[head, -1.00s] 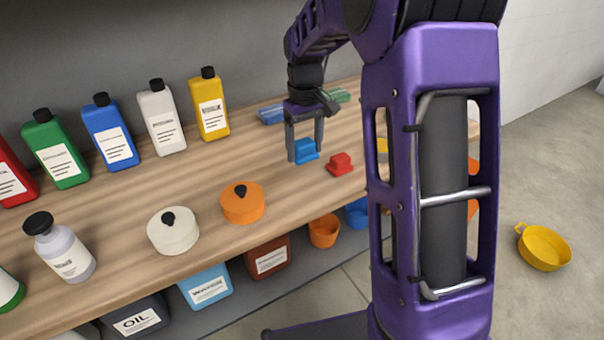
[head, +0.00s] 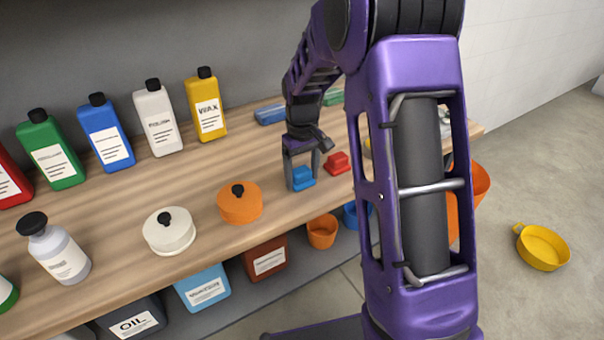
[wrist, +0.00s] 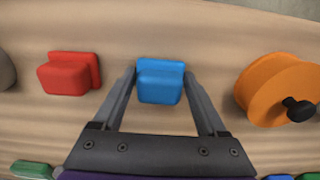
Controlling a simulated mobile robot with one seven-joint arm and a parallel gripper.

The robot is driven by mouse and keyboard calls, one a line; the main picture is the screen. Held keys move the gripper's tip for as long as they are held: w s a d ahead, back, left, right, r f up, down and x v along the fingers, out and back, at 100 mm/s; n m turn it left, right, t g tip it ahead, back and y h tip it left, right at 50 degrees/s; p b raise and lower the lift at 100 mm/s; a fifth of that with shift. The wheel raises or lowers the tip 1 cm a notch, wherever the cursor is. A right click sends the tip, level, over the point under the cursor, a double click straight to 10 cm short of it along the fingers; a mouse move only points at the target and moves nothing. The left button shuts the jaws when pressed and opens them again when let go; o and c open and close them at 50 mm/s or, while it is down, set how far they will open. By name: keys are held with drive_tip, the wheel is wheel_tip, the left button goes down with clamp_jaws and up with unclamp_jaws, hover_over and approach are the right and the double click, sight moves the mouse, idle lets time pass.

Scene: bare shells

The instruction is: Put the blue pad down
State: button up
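The blue pad (head: 303,180), a small block with a raised grip, is between the fingertips of my gripper (head: 302,176), close to the front edge of the wooden shelf top (head: 190,205). In the wrist view the blue pad (wrist: 160,83) sits with a finger against each side of my gripper (wrist: 160,75). The pad looks level and at or just above the wood; I cannot tell whether it touches. A red pad (head: 338,162) of the same shape lies to the right, apart from it; it also shows in the wrist view (wrist: 66,76).
An orange round pot with a black knob (head: 239,204) stands left of the blue pad, then a white one (head: 168,232). Bottles, such as the yellow one (head: 207,108), line the back. Blue blocks (head: 270,115) lie behind. Bare wood lies between these and my gripper.

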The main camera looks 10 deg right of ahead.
sight(302, 171)
drive_tip(key=o, duration=0.3)
drive_tip(key=shift+o, duration=0.2)
wheel_tip(302, 171, up, 12)
drive_tip(key=p, duration=0.1)
drive_tip(key=shift+r, duration=0.15)
